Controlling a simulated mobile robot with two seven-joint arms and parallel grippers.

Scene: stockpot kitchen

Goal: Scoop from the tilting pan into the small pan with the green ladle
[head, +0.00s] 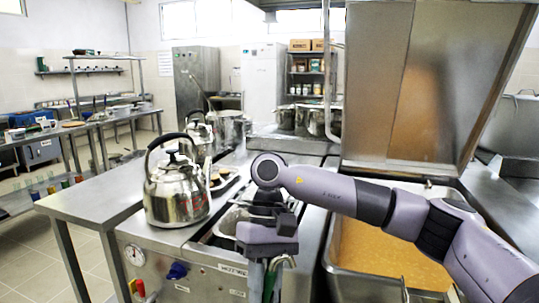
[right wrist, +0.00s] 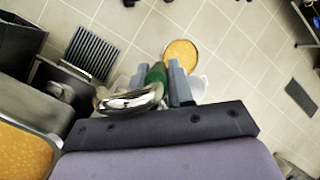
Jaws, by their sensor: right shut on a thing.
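The tilting pan (head: 440,292) is at the right in the head view, its lid raised, with an orange-yellow mass inside. Its orange contents also show at the lower left of the right wrist view (right wrist: 25,150). My right gripper (head: 266,256) is shut on the green ladle (head: 256,283), in front of the counter and left of the tilting pan. The green handle shows between the fingers in the right wrist view (right wrist: 156,74). A round, pale-rimmed shape filled with orange (right wrist: 181,54) lies beyond the fingertips; I cannot tell whether it is the ladle's bowl or the small pan. My left gripper is out of view.
A steel kettle (head: 177,192) stands on the counter left of my right gripper. A recessed basin sits in the counter behind the gripper. The front panel carries a gauge (head: 135,255) and a blue knob (head: 177,270). Tiled floor (right wrist: 240,65) with drain grates is open below.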

